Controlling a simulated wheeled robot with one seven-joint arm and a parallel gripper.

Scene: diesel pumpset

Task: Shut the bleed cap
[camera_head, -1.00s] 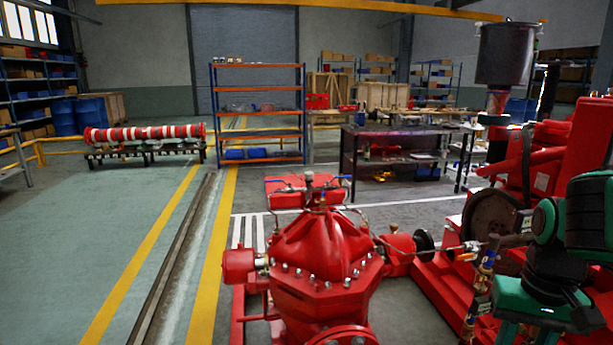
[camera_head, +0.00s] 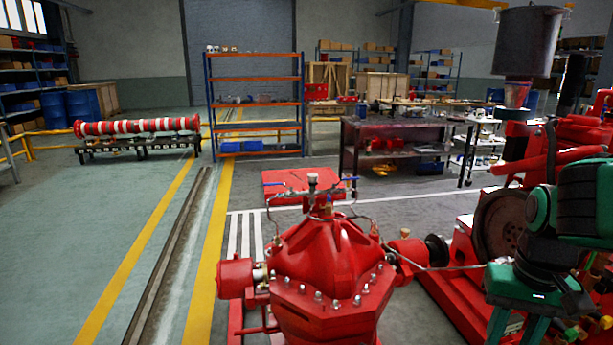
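The red pump (camera_head: 322,262) stands in the lower middle, with a ring of bolts around its sloping casing. On top is a small upright fitting with a grey cap (camera_head: 313,181). A small brass-coloured fitting (camera_head: 328,208) stands just in front of it. I cannot tell for certain which of these is the bleed cap, nor whether it is open or shut. My green and black arm is at the right edge, well to the right of the pump top.
Thin pipes curve around the pump top, and one runs right towards my arm. A red engine (camera_head: 560,160) with a dark flywheel (camera_head: 503,224) stands at the right. A dark workbench (camera_head: 405,125) and a shelf rack (camera_head: 255,104) stand behind. The left floor is clear.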

